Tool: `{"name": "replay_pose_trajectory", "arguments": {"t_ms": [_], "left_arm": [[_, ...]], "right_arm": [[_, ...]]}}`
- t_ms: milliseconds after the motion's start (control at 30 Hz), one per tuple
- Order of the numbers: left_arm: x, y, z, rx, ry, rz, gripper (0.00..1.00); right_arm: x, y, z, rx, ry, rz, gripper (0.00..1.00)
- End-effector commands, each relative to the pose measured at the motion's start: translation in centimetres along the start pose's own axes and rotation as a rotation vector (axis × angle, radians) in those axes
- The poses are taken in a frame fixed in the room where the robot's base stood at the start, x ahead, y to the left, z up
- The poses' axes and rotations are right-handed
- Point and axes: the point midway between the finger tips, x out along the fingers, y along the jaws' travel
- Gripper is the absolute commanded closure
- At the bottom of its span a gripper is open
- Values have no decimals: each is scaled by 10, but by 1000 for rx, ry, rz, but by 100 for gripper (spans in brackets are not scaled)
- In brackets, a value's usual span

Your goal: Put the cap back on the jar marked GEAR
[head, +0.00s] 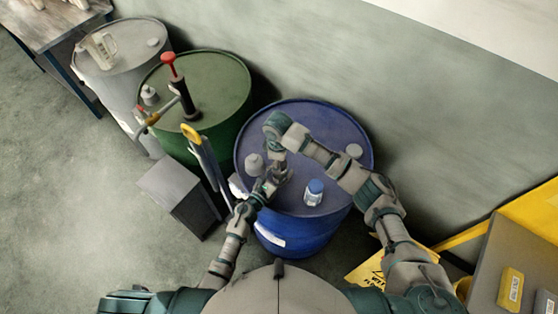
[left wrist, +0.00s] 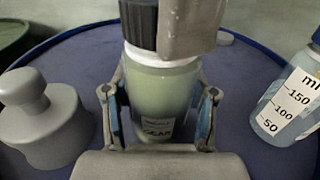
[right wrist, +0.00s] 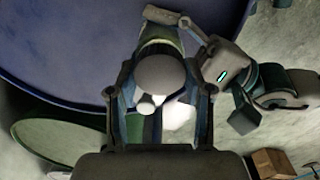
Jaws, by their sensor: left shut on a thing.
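The jar marked GEAR (left wrist: 157,110), pale green with a white rim, stands upright in the left wrist view. My left gripper (left wrist: 157,125) is shut around its body; in the head view this gripper (head: 270,183) is over the blue drum's (head: 300,118) left part. A dark ribbed cap (left wrist: 138,22) is at the jar's mouth, overlapping it from the left. Part of my right gripper covers the cap's right side, so whether the cap is seated cannot be told. In the right wrist view my right gripper's (right wrist: 160,68) fingers stand on both sides of the cap area; its grip is unclear.
A grey knobbed weight (left wrist: 45,120) stands left of the jar. A blue-capped measuring bottle (head: 314,192) stands to its right. A small grey piece (head: 354,151) is at the drum's right rim. The green drum (head: 222,80) with a pump stands to the left.

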Motion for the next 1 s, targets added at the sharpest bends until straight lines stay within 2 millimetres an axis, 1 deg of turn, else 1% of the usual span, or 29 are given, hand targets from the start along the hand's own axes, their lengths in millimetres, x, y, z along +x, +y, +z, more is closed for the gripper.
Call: {"name": "replay_pose_trajectory", "arguments": {"t_ms": [33,67,100,233,333,467,500,567,600,900,1000], "left_arm": [[-1,0,-2,0,3,0,100],[-1,0,-2,0,3,0,100],[-1,0,-2,0,3,0,100],[-1,0,-2,0,3,0,100],[-1,0,-2,0,3,-1,100],[-1,0,-2,0,3,-1,100],[-1,0,-2,0,2,-1,100],[-1,0,-2,0,3,-1,100],[-1,0,-2,0,2,-1,100],[-1,0,-2,0,2,-1,100],[-1,0,-2,0,2,0,100]], "right_arm": [[0,0,0,1,0,1,73],[0,0,0,1,0,1,81],[0,0,0,1,0,1,91],[0,0,0,9,0,1,92],[0,0,0,115,1,-1,92],[0,1,0,104,0,2,92],[0,1,0,104,0,2,45],[0,1,0,104,0,2,30],[0,1,0,103,0,2,21],[0,1,0,102,0,2,21],[-5,1,0,102,1,2,21]]}}
